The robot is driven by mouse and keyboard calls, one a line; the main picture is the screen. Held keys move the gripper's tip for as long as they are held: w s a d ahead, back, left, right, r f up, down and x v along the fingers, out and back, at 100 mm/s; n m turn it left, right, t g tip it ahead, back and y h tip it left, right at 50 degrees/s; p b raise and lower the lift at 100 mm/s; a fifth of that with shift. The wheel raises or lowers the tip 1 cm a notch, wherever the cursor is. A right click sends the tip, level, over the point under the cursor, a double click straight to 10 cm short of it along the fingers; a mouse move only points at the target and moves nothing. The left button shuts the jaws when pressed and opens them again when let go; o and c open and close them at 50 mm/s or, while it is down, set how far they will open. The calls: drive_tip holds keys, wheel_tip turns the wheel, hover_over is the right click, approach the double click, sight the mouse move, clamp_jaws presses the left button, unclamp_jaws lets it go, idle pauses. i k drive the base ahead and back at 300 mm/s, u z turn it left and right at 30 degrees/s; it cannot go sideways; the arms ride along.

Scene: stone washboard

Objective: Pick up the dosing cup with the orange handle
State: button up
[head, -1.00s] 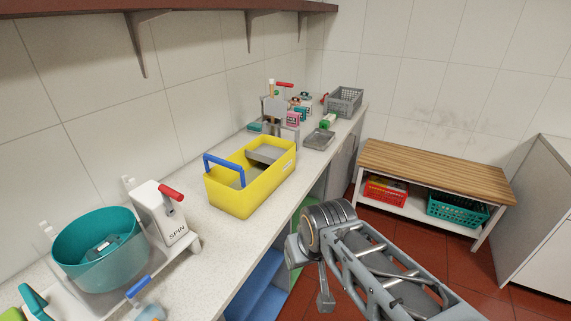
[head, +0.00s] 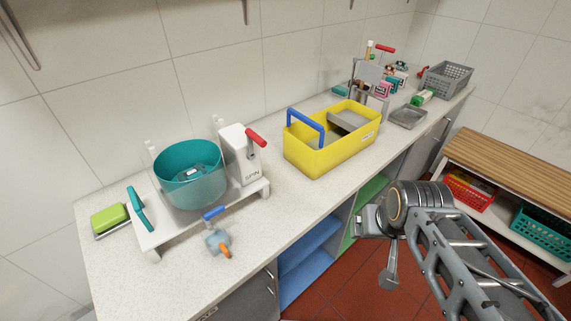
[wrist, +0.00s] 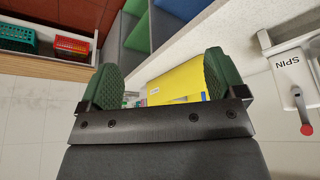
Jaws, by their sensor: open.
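The dosing cup (head: 212,242) is small and pale bluish, with an orange handle (head: 225,252) at its lower right. It stands on the worktop in front of the teal tub, close beside a blue handle (head: 214,213); I cannot tell whether they touch. My gripper is far to the right of the cup, over the worktop's front side in the head view. In the wrist view my gripper (wrist: 163,78) has its two green fingers wide apart with nothing held between them. The cup does not show in the wrist view.
The teal tub (head: 189,180) and white SPIN unit (head: 243,160) stand behind the cup. A yellow caddy (head: 330,157) sits to their right; a green sponge (head: 109,219) lies at left. The worktop (head: 190,285) in front of the cup is clear. A wooden bench (head: 505,160) stands at right.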

sight(217, 241)
drive_tip(key=u, duration=1.15)
drive_tip(key=k, duration=0.4)
drive_tip(key=u, duration=0.35)
drive_tip(key=i, duration=0.5)
drive_tip(key=z, duration=2.5)
drive_tip(key=k, duration=1.3)
drive_tip(key=u, duration=1.7)
drive_tip(key=i, duration=0.5)
